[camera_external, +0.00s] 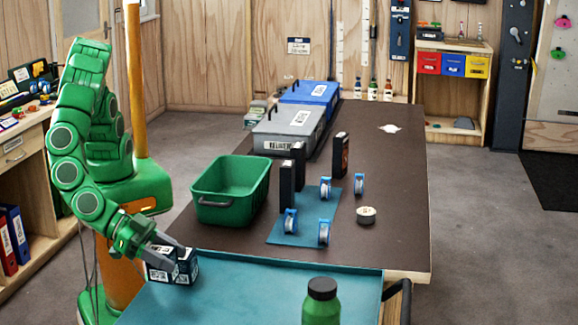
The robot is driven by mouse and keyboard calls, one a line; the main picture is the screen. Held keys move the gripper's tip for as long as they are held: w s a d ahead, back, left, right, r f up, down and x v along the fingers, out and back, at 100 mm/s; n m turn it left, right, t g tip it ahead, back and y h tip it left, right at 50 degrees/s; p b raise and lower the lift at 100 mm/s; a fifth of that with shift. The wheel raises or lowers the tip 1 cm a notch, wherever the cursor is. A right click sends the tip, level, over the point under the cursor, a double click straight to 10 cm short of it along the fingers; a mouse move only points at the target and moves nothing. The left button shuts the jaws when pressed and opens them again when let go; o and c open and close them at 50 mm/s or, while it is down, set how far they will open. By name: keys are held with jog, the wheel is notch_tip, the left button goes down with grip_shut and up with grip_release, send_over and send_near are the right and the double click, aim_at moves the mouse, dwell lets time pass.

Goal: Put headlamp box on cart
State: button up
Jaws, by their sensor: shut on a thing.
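The headlamp box (186,268) appears to be the small dark box with white printed markings at the lower left. My gripper (172,262) is shut on it, with grey fingers reaching down over the box. The box is over the left part of a teal surface (255,290), which appears to be the cart top, in front of the table. I cannot tell whether the box touches that surface. The fingers cover part of the box.
A green bin (229,190) stands on the dark table (395,170). Dark upright boxes and blue-white spools stand on and around a teal mat (275,232). A green bottle (321,303) is at the front. Much of the teal surface is bare.

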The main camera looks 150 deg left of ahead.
aim_at(170, 284)
jog(key=shift+w+d+f, duration=0.1)
jog(key=shift+w+f, duration=0.65)
jog(key=shift+f, duration=0.15)
jog(key=shift+w+f, duration=0.7)
jog(key=shift+f, duration=1.55)
jog(key=shift+f, duration=0.15)
jog(key=o, duration=1.1)
jog(key=shift+r, duration=0.2)
jog(key=v, duration=1.2)
jog(key=shift+f, duration=0.1)
